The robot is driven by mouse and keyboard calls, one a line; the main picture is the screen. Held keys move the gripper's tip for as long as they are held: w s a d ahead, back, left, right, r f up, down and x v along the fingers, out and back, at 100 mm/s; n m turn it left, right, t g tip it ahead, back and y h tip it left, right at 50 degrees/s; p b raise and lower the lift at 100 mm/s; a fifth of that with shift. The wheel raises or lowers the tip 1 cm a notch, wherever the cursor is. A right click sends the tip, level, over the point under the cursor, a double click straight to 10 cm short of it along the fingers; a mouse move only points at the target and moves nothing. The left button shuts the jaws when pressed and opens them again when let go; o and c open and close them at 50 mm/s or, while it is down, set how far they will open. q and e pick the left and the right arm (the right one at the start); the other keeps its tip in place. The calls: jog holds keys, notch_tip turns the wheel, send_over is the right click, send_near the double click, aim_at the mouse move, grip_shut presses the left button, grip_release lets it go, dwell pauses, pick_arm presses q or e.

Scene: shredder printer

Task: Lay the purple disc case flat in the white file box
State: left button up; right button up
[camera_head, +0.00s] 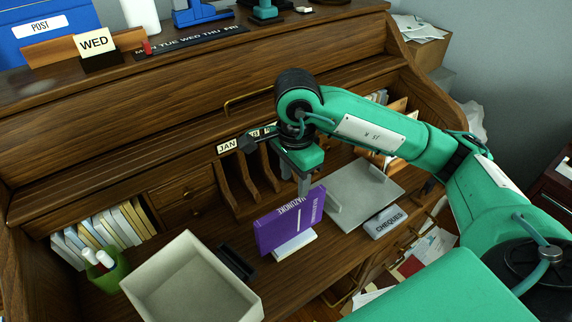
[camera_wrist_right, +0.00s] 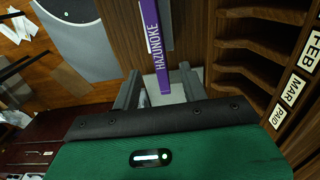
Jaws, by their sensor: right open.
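The purple disc case (camera_head: 285,225) stands upright on the desk, its spine lettered HAZUNOKE, with a small white block (camera_head: 294,246) at its base. My right gripper (camera_head: 304,185) is just above the case's upper edge. In the right wrist view its two fingers (camera_wrist_right: 159,92) are apart, with the purple spine (camera_wrist_right: 156,48) lined up between them. I cannot tell whether either finger touches the case. The white file box (camera_head: 150,279) is open and looks empty, at the front left of the desk. My left gripper is not in view.
A dark holder (camera_head: 236,263) stands between the box and the case. A green pen cup (camera_head: 110,272) is left of the box. A grey tray (camera_head: 366,190) and a CHEQUES block (camera_head: 384,223) lie to the right. Wooden pigeonhole dividers (camera_head: 238,188) rise behind the case.

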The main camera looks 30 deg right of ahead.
aim_at(294, 211)
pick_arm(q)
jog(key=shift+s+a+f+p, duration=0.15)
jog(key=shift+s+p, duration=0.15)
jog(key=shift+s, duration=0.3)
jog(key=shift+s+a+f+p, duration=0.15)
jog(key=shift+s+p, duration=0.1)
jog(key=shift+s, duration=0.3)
pick_arm(e)
jog(key=f, duration=1.3)
jog(key=shift+s+f, duration=0.2)
jog(key=shift+f, duration=0.05)
jog(key=c, duration=0.9)
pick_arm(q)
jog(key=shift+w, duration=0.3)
pick_arm(e)
grip_shut()
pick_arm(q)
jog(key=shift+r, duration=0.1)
pick_arm(e)
jog(key=shift+r, duration=0.15)
jog(key=shift+r+p, duration=0.3)
jog(key=shift+r, duration=0.6)
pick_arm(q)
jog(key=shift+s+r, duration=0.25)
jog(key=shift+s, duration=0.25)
